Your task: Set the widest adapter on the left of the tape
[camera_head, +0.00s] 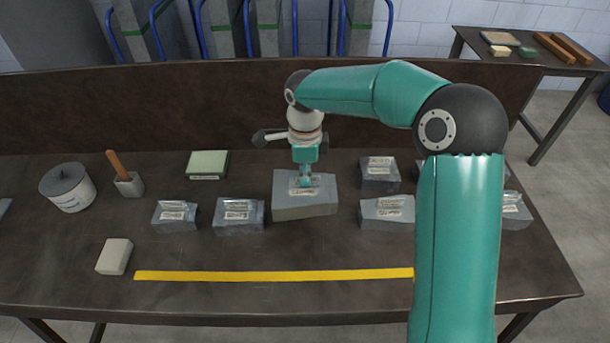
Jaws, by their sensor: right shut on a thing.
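My right gripper (304,181) reaches down from above and is shut on the top of a grey metal adapter (304,207), the widest in view. I cannot tell whether this adapter touches the bench or hangs just above it. The yellow tape (272,275) runs left to right along the front of the bench, nearer than the adapter. Its right end meets my right arm in the picture. Smaller adapters stand to the left (175,217) (238,218) and right (379,176) (387,214) of the held one. My left gripper is not in view.
A far-right adapter (516,218) is partly behind my arm. A pale block (114,257) lies near the tape's left end. Bench space directly behind the tape's left half is clear.

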